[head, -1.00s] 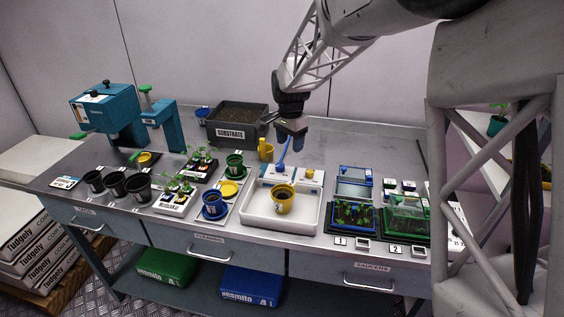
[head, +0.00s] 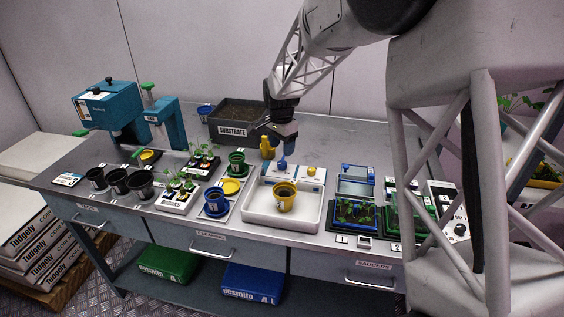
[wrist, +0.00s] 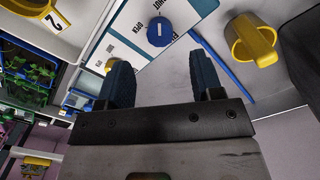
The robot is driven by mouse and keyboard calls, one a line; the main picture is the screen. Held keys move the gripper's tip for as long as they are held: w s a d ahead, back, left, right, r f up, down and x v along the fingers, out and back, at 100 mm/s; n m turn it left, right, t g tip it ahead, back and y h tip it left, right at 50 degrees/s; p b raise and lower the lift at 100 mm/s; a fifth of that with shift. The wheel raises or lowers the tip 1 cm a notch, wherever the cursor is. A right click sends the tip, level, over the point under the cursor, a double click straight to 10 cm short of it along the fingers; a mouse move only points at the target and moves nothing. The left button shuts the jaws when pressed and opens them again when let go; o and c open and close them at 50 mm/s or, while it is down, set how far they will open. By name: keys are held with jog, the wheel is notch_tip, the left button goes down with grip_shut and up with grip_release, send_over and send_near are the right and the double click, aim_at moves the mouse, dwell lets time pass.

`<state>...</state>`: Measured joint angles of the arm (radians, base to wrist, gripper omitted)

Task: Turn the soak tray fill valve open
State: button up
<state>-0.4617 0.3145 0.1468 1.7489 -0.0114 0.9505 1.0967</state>
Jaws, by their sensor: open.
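The white soak tray (head: 258,213) sits mid-bench with a yellow pot (head: 285,199) in it. On the panel at its back is a round blue valve knob (wrist: 160,31) with a white mark, beside printed lettering that includes "OPEN", in the wrist view. A small yellow knob (head: 312,171) is on the same panel. My gripper (wrist: 163,78) is open and empty, its two dark blue fingers apart. The knob lies beyond the fingertips, roughly in line with the gap, and I see no contact. In the head view my gripper (head: 282,150) hangs over the panel's left part.
A yellow mug (wrist: 252,40) stands close beside my fingers in the wrist view. The dark substrate bin (head: 236,121) is behind to the left. Seedling trays (head: 356,229) lie right of the soak tray, and a blue pot (head: 215,202) is to its left.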

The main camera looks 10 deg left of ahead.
aim_at(282, 163)
jog(key=shift+f, duration=3.25)
jog(key=shift+c, duration=0.4)
jog(key=c, duration=0.8)
jog(key=shift+c, duration=0.2)
